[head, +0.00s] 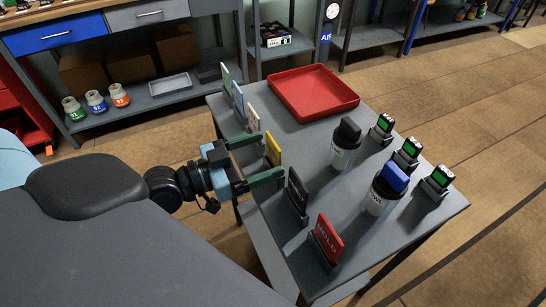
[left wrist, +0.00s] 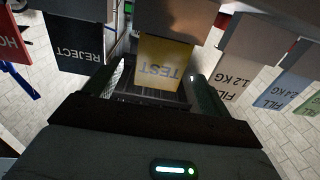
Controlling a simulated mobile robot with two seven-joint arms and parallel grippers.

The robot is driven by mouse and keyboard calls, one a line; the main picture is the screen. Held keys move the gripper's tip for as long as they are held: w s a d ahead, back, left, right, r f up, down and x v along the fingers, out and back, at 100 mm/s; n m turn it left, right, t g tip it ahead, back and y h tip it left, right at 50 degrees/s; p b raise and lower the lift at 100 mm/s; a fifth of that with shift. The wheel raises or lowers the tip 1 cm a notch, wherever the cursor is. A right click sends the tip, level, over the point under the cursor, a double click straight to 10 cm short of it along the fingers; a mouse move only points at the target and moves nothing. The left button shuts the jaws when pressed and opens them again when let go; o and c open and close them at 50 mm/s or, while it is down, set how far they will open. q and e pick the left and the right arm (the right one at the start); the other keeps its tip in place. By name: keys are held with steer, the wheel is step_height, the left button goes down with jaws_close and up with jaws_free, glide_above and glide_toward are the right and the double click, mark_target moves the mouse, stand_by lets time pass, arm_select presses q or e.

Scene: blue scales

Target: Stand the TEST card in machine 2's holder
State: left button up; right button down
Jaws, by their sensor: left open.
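The yellow TEST card (head: 273,149) stands upright in the row along the table's left side. In the left wrist view the TEST card (left wrist: 161,65) shows upside down, near the middle. My left gripper (head: 270,155) is open, with one green finger on each side of the card. In the left wrist view its fingers (left wrist: 158,85) also flank the card, with gaps visible. Three small devices with green displays, (head: 384,125), (head: 409,149) and (head: 439,178), stand along the right side. I cannot read which is machine 2. My right gripper is not in view.
A black REJECT card (head: 298,188) and red HOLD card (head: 328,237) stand nearer. Green (head: 226,79), blue (head: 238,99) and whitish (head: 253,118) cards stand farther. Two canisters, dark-topped (head: 343,150) and blue-topped (head: 379,199), stand mid-table. A red tray (head: 350,98) lies at the back.

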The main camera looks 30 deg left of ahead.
mark_target(272, 151)
arm_select(q)
steer(key=x, duration=0.2)
steer(key=p+x, duration=0.1)
steer(key=x, duration=0.1)
steer(key=shift+r, duration=0.25)
steer(key=shift+w+d+f, duration=0.15)
steer(key=shift+w+d, duration=0.15)
steer(key=shift+w, duration=0.1)
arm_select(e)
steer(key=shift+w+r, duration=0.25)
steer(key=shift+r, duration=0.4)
arm_select(q)
steer(key=shift+c, duration=0.3)
